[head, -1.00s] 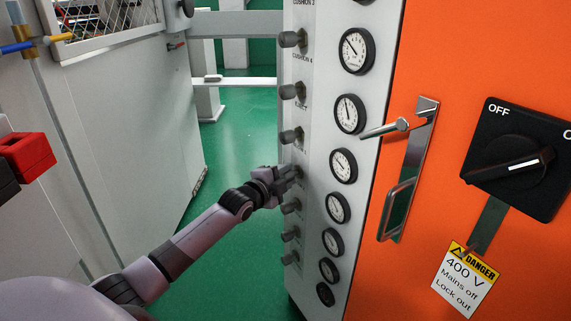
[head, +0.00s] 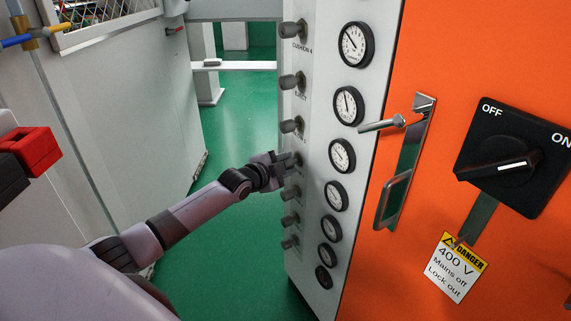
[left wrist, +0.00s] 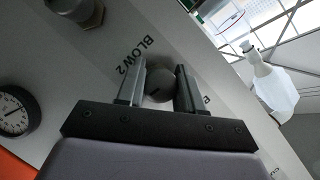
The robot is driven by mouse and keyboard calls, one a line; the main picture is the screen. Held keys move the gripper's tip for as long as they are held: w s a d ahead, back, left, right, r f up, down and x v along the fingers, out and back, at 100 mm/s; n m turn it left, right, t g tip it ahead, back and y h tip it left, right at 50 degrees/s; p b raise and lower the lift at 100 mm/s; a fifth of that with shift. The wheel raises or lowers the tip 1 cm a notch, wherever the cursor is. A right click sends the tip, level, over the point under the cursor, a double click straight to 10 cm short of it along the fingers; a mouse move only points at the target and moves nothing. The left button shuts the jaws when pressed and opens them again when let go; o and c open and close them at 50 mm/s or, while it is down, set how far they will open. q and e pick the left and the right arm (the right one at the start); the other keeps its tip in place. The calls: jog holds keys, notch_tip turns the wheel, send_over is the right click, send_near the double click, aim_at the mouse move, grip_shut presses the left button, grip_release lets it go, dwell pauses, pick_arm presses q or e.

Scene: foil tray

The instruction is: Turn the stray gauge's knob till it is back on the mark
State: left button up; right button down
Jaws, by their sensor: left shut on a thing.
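A grey-white panel carries a column of dark round knobs and a column of dial gauges. My left gripper (head: 284,160) is shut on one knob (left wrist: 160,84), which sits between the two fingers in the left wrist view beside the label "BLOW 2". The fingers hide most of this knob in the head view. The gauge (head: 336,195) that seems to share its row has a white face; its needle is too small to read surely. A higher gauge (head: 347,104) has its needle nearly straight up, while the top gauge (head: 356,44) points upper left. My right gripper is not in view.
Other knobs stand close above (head: 291,124) and below (head: 290,192) the held one. An orange door with a metal handle (head: 400,170) and a black OFF/ON switch (head: 500,165) lies to the right. Open green floor (head: 240,120) shows left of the panel.

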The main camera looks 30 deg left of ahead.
pick_arm(q)
jog(key=o, duration=1)
jog(key=shift+a, duration=0.2)
jog(key=shift+d, duration=0.1)
jog(key=p+v, duration=0.2)
jog(key=v, duration=0.5)
dwell(1.5)
